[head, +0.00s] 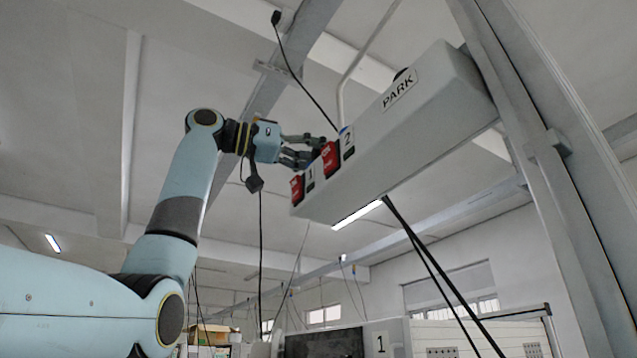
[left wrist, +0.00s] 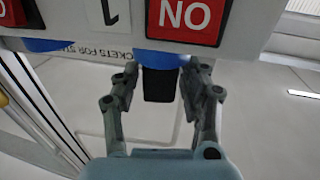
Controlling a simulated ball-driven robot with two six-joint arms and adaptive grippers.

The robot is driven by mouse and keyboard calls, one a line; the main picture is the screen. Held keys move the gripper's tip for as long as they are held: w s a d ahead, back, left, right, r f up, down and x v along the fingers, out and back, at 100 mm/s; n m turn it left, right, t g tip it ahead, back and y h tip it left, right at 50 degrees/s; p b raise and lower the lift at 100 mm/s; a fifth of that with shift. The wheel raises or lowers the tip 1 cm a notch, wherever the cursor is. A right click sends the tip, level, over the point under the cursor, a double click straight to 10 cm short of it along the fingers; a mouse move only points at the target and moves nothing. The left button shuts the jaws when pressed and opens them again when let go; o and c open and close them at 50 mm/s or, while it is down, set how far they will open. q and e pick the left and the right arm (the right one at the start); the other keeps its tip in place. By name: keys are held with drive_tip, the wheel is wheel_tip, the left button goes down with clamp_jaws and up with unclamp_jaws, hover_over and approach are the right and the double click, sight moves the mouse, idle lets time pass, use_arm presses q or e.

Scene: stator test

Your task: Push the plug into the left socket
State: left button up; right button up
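In the head view my left gripper (head: 312,150) is up against the face of the grey overhead box (head: 425,125). In the left wrist view a black block (left wrist: 159,86), apparently the plug, stands between the fingers of my left gripper (left wrist: 160,80). It meets a blue round fitting (left wrist: 160,58), apparently a socket, on the box's edge. How deep it sits is hidden. My right gripper is not in view.
Red labels (head: 330,158) and number plates 1 (head: 310,178) and 2 (head: 347,142) mark the box face. A red NO label (left wrist: 190,18) is beside the fingers. Black cables (head: 303,80) hang nearby. A metal post (head: 545,150) stands right. Open air lies below the box.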

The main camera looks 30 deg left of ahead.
use_arm(q)
drive_tip(key=shift+o, duration=0.6)
drive_tip(key=shift+a, duration=0.1)
drive_tip(key=shift+s+a, duration=0.15)
drive_tip(key=shift+s, duration=0.05)
drive_tip(key=v, duration=1.1)
drive_tip(key=shift+s, duration=0.2)
drive_tip(key=shift+a, duration=0.1)
